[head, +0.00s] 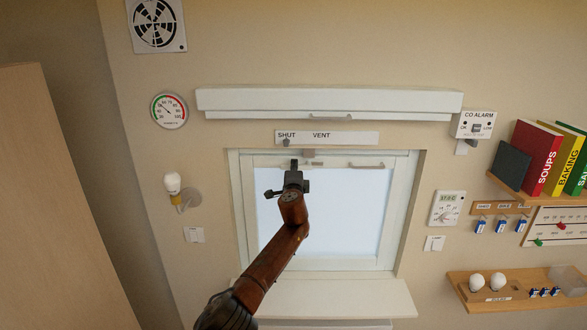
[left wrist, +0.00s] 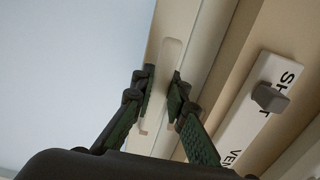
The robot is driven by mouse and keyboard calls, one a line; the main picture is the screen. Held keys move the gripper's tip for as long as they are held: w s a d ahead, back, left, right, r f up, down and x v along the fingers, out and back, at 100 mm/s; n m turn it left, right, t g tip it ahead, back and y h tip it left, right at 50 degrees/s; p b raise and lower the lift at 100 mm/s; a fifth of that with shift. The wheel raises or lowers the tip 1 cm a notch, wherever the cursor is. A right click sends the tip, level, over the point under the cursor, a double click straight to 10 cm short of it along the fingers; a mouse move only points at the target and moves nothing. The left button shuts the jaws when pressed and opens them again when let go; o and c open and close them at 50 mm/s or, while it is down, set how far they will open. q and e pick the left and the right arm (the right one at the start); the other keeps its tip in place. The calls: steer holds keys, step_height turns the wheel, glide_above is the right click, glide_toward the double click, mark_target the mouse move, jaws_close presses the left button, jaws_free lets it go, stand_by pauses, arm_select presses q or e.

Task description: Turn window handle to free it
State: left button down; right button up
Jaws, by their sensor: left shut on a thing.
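The window (head: 330,215) is a white frame with a pale pane in the wall ahead, and its sash looks closed. My left gripper (head: 294,165) is at the top rail of the sash, left of its middle. In the left wrist view the fingers (left wrist: 162,78) are shut on a slim beige window handle (left wrist: 171,55) lying along the frame. In the head view my gripper hides most of this handle. A beige catch piece (head: 309,154) sits on the upper frame just right of the gripper. My right gripper is in neither view.
Above the window is a strip marked SHUT and VENT (head: 345,137) with a grey knob (left wrist: 270,97) at SHUT. A white blind box (head: 330,100) juts out above it. A sill (head: 330,298) projects below. Shelves (head: 520,290) with books and bulbs stand at the right.

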arm_select(q)
steer(key=shift+d, duration=0.1)
steer(key=c, duration=2)
jaws_free()
steer(key=shift+d, duration=0.1)
steer(key=shift+o, duration=0.6)
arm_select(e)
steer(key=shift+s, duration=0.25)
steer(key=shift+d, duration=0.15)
arm_select(q)
steer(key=shift+s, duration=0.1)
steer(key=s, duration=1.2)
steer(key=shift+d, duration=0.25)
steer(key=shift+w, duration=0.1)
